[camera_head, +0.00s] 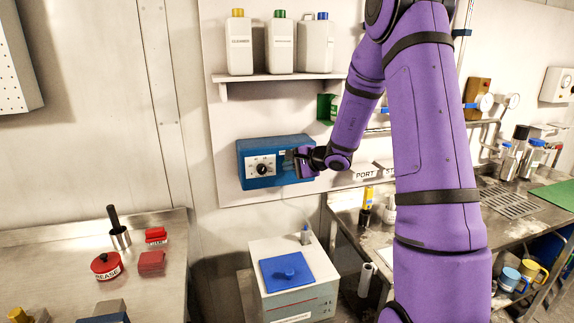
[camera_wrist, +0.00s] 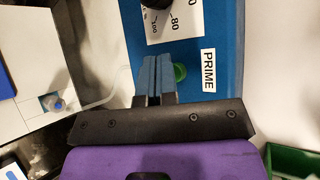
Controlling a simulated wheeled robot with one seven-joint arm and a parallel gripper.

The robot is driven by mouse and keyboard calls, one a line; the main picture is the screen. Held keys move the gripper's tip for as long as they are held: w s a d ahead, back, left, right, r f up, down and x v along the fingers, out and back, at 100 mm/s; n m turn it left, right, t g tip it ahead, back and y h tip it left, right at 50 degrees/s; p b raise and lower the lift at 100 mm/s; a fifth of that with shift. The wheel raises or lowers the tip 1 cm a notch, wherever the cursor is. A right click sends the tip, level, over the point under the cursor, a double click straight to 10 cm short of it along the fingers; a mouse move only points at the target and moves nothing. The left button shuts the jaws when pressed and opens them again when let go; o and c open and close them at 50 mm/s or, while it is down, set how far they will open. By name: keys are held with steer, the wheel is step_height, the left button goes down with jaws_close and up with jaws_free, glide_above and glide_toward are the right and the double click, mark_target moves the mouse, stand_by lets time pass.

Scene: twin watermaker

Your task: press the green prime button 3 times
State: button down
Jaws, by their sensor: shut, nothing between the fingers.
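The green prime button (camera_wrist: 180,72) shows in the wrist view, partly covered, just right of my fingertips. A white PRIME label (camera_wrist: 208,71) is to its right, on the blue control box (camera_wrist: 232,30). My gripper (camera_wrist: 158,74) is shut and empty, its fingers overlapping the button's left edge in the picture. I cannot tell whether they touch it. In the head view my gripper (camera_head: 300,160) is at the right end of the blue box (camera_head: 246,150) on the wall, and hides the button there.
The box has a black dial (camera_head: 262,169) on a white scale. Below stands a white tank (camera_head: 262,247) with a blue lid (camera_head: 284,271). A shelf (camera_head: 285,77) with several white jugs is above. A green holder (camera_head: 326,107) is on the wall near my forearm.

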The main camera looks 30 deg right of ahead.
steer(key=shift+w+d, duration=0.1)
steer(key=shift+w, duration=0.3)
stand_by(0.3)
steer(key=shift+s, duration=0.15)
steer(key=shift+s+a, duration=0.2)
steer(key=shift+s, duration=0.5)
steer(key=s, duration=0.2)
steer(key=s+a, duration=0.1)
steer(key=s, duration=0.1)
steer(key=shift+s+a, duration=0.2)
steer(key=shift+s, duration=0.2)
stand_by(2.6)
steer(key=shift+s+a+m+t+y, duration=0.2)
steer(key=shift+s+m+t+y, duration=0.55)
steer(key=shift+s+m+y, duration=0.15)
steer(key=shift+s+a+m+t+y, duration=0.2)
steer(key=shift+s+m+t+y, duration=0.6)
steer(key=shift+s, duration=0.2)
